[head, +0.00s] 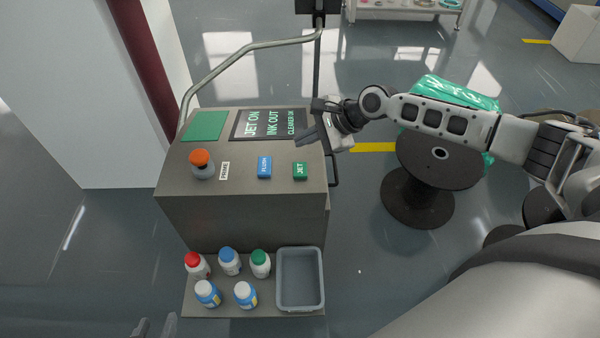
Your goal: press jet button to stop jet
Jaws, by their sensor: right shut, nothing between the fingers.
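The green JET button (300,171) is on the right front of the grey-brown machine's top panel (235,195). The screen (268,124) behind it reads "JET ON", "INK OUT" and a smaller line about the cleaner. My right gripper (298,140) comes in from the right, shut and empty. Its fingertips point left, in front of the screen's right part and behind the JET button in the picture, apart from the button. Only the fingertips of my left gripper (156,329) show at the bottom left edge, spread apart and empty.
A lower shelf holds several capped bottles (229,261) and a grey bin (300,280). A black spool (432,170) stands right.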

